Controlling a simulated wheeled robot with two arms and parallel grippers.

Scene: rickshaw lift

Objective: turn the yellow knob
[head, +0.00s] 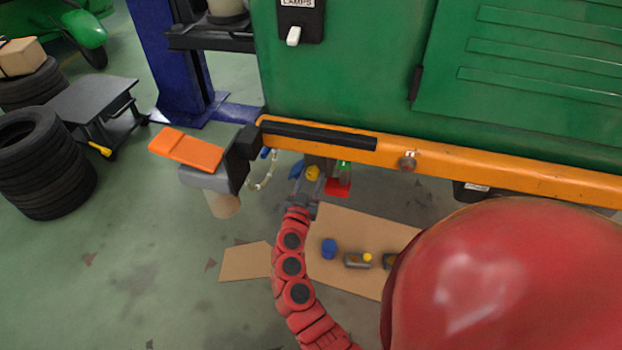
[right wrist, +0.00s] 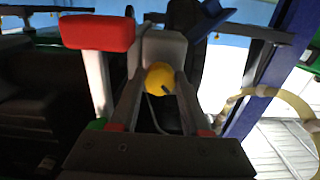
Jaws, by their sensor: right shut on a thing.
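The yellow knob (head: 312,173) sits under the orange beam, below the green bodywork in the head view. In the right wrist view the knob (right wrist: 159,76) shows as a round yellow piece in front of a grey block (right wrist: 164,46). My right gripper (head: 308,184) reaches up to it from below, and its two fingers (right wrist: 158,88) stand on either side of the knob, shut on it. The fingers and wrist hide part of the knob's mount in the head view. My left gripper is not in view.
A red piece (head: 338,187) sits right beside the knob; a red block (right wrist: 97,32) shows in the wrist view. The orange beam (head: 480,172) runs just above. An orange pedal-like plate (head: 186,149) is at left. Cardboard (head: 340,225) with small parts lies below.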

